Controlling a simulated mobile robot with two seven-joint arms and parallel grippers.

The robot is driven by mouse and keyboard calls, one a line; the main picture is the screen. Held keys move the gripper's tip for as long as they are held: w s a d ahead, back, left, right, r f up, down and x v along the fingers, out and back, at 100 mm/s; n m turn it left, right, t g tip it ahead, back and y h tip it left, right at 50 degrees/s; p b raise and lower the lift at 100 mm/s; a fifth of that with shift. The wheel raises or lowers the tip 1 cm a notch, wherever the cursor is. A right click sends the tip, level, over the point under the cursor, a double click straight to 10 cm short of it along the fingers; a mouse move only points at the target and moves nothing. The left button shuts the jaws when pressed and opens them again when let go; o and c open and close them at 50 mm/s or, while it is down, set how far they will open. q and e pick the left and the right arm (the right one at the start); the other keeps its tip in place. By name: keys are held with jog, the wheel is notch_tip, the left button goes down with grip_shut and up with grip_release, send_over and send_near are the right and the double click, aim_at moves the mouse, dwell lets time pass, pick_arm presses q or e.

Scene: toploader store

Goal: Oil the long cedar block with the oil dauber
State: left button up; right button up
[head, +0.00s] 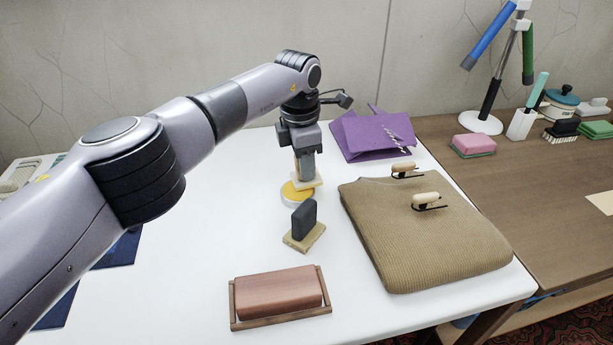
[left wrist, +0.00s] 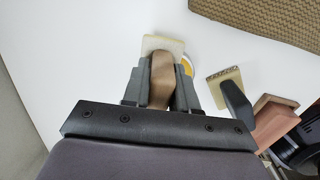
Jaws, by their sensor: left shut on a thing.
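The long cedar block (head: 280,292) is reddish brown and lies in a low wooden frame (head: 284,320) at the front of the white table. It also shows at the right of the left wrist view (left wrist: 274,122). My left gripper (head: 305,168) is shut on the brown handle of the oil dauber (left wrist: 160,78). The dauber's cream pad (left wrist: 163,44) points down over a round yellow-and-white tin (head: 297,196). I cannot tell whether pad and tin touch. My right gripper is in neither view.
A dark-handled brush-like tool (head: 304,221) stands on a tan base between tin and block. A folded brown sweater (head: 425,240) with two wooden-handled tools lies at right, a purple felt bag (head: 372,135) behind.

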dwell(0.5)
pick_arm(q)
notch_tip(320, 180, up, 7)
jog(key=p, duration=0.5)
dwell(0.5)
